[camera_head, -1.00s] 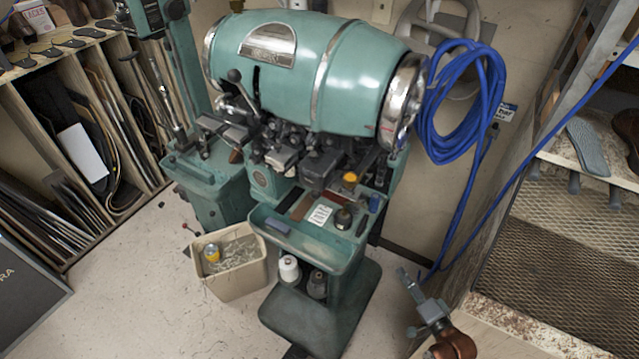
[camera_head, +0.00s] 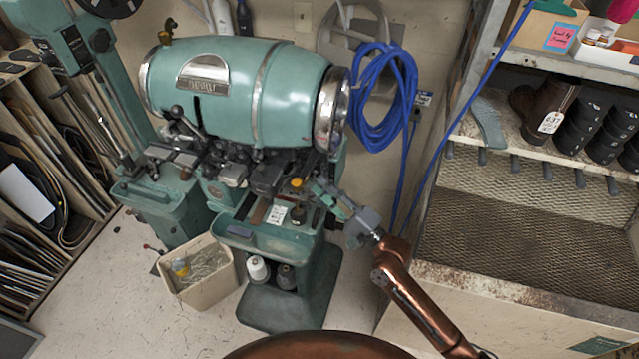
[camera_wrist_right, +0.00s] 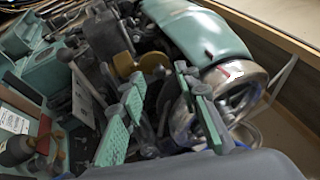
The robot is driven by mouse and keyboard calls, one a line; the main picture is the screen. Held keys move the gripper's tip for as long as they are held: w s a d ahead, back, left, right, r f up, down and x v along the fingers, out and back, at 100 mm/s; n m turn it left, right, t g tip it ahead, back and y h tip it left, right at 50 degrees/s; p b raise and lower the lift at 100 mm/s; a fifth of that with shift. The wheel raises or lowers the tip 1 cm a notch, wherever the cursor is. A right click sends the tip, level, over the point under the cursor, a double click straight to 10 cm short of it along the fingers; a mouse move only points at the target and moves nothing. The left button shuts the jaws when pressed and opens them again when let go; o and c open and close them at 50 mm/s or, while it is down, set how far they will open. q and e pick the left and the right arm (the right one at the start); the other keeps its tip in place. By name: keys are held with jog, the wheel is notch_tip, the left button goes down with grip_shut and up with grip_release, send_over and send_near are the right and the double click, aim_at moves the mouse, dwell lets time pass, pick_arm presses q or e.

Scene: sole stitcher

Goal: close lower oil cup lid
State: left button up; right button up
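The teal sole stitcher (camera_head: 235,85) stands in the middle of the head view. A small yellow, cup-like part (camera_head: 297,183) sits on its lower front, probably the lower oil cup. In the right wrist view, a yellow rounded part (camera_wrist_right: 125,65) lies just beyond the fingertips, partly hidden by a finger. I cannot tell how its lid stands. My right gripper (camera_head: 319,188) is just right of the yellow part in the head view. In the wrist view its green-padded fingers (camera_wrist_right: 165,110) are apart with nothing held between them. My left gripper is not in view.
A cream bin (camera_head: 203,275) stands on the floor at left. Blue hose coils (camera_head: 385,95) hang behind. A mesh shelf rack (camera_head: 520,220) stands close to my right arm.

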jog(key=shift+w+a+r, duration=0.15)
jog(key=shift+w+a, duration=0.25)
jog(key=shift+a, duration=0.1)
jog(key=shift+c, duration=0.7)
grip_shut()
